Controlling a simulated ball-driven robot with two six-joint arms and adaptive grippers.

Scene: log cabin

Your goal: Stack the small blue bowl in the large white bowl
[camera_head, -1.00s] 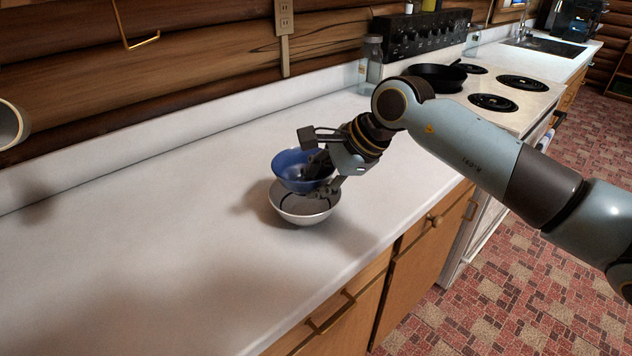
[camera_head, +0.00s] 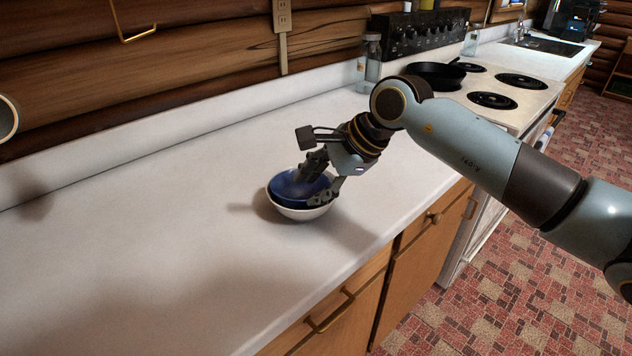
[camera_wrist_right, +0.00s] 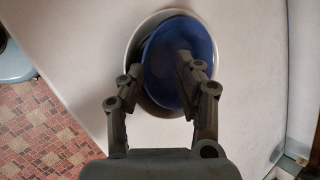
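The small blue bowl (camera_head: 290,188) sits inside the large white bowl (camera_head: 300,214) on the counter, looking slightly tilted. In the right wrist view the blue bowl (camera_wrist_right: 168,62) lies off-centre to the right in the white bowl (camera_wrist_right: 143,104). My right gripper (camera_head: 322,180) is at the bowls' right side. Its fingers (camera_wrist_right: 162,70) are spread apart, one over the blue bowl's inside and the other outside its rim, near the white bowl. The fingers hide part of both bowls.
The white counter (camera_head: 130,240) is clear to the left and front of the bowls. A glass bottle (camera_head: 369,60) stands behind, near the stove with a black pan (camera_head: 436,76). The counter's front edge has drawers (camera_head: 340,312) below.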

